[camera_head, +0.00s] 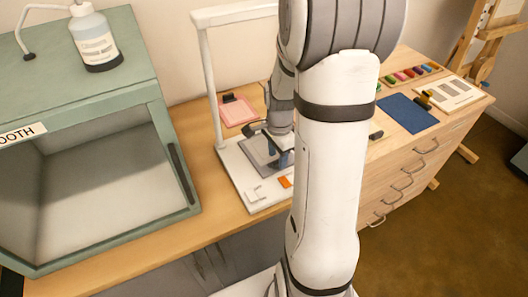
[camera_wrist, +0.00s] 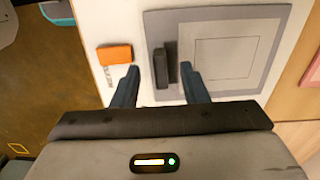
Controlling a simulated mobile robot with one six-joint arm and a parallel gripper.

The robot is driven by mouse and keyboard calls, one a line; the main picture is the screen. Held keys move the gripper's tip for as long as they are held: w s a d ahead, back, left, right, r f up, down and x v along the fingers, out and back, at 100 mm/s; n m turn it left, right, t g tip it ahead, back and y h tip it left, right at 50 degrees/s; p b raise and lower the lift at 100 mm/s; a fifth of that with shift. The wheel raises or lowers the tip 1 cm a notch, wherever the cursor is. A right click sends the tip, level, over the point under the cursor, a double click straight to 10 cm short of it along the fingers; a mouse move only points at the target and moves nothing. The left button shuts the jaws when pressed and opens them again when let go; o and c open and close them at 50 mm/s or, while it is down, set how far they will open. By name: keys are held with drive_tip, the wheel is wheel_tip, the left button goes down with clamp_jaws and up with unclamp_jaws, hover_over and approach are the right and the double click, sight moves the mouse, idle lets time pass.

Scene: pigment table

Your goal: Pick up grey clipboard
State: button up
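The grey clipboard (camera_wrist: 203,22) lies flat on the white base board (camera_wrist: 120,30) of a stand. A dark upright clip or handle (camera_wrist: 160,68) rises at its left side in the wrist view. In the head view the clipboard (camera_head: 260,151) is partly hidden by my arm. My gripper (camera_wrist: 159,72) is open, with one finger on each side of the dark handle. I cannot tell how far the fingertips are above the clipboard.
An orange block (camera_wrist: 114,54) lies left of my left finger. A pink clipboard (camera_head: 237,111) lies behind the stand. The stand's white post (camera_head: 212,90) rises at left. A green booth (camera_head: 110,160) with a bottle (camera_head: 93,38) on top and a blue sheet (camera_head: 406,113) flank the area.

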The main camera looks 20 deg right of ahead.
wheel_tip(320, 180, down, 2)
clamp_jaws()
idle(0.6)
